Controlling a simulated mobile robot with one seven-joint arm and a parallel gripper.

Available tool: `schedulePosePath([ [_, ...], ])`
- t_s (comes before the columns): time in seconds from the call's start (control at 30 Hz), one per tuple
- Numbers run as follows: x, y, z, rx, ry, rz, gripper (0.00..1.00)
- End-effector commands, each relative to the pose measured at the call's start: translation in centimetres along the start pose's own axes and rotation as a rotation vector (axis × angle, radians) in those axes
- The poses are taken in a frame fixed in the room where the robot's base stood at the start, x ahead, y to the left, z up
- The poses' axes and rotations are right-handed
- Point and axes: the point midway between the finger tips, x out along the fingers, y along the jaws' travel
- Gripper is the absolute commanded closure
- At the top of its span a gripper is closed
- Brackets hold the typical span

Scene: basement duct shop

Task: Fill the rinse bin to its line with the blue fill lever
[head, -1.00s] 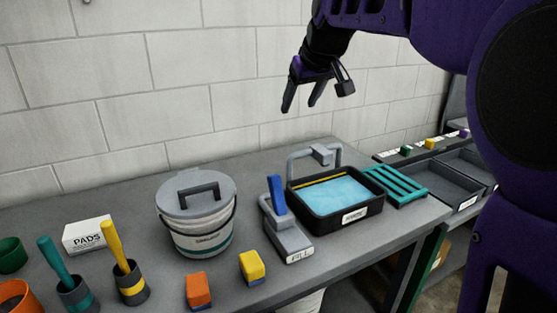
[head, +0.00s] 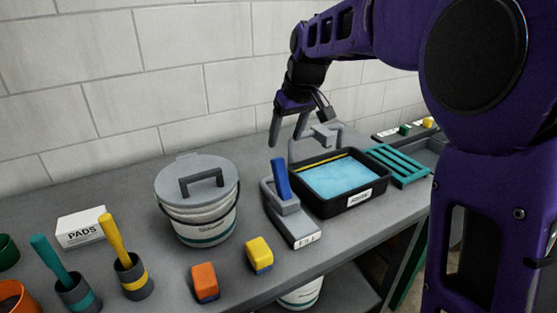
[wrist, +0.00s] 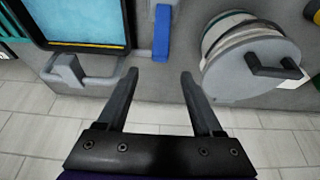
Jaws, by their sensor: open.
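The rinse bin (head: 352,199) is a black labelled tray holding light blue water. A yellow line (head: 323,167) shows on its far inner wall, just above the water. The blue fill lever (head: 281,179) stands nearly upright, leaning slightly, on a grey base marked FILL, left of the bin. A grey spout (head: 322,134) arches over the bin's back edge. My gripper (head: 288,140) is open and empty, above and behind the lever, not touching it. In the wrist view, the lever (wrist: 162,33) lies beyond the gap between the fingers, with the bin (wrist: 82,47) to its left.
A lidded grey bucket (head: 200,212) stands left of the lever. Orange (head: 205,283) and yellow (head: 259,254) blocks lie in front. A teal rack (head: 400,165) adjoins the bin at right. A PADS box (head: 80,228) and brushes in holders stand at left.

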Motion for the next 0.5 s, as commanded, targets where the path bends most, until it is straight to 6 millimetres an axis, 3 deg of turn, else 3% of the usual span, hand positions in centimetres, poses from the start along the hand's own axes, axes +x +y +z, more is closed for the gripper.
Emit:
schedulePosePath([
  [0.2,5.0,0.0,0.1,0.0,-0.002,-0.001,0.32],
  [0.5,8.9,0.0,0.0,0.0,0.001,0.0,0.32],
])
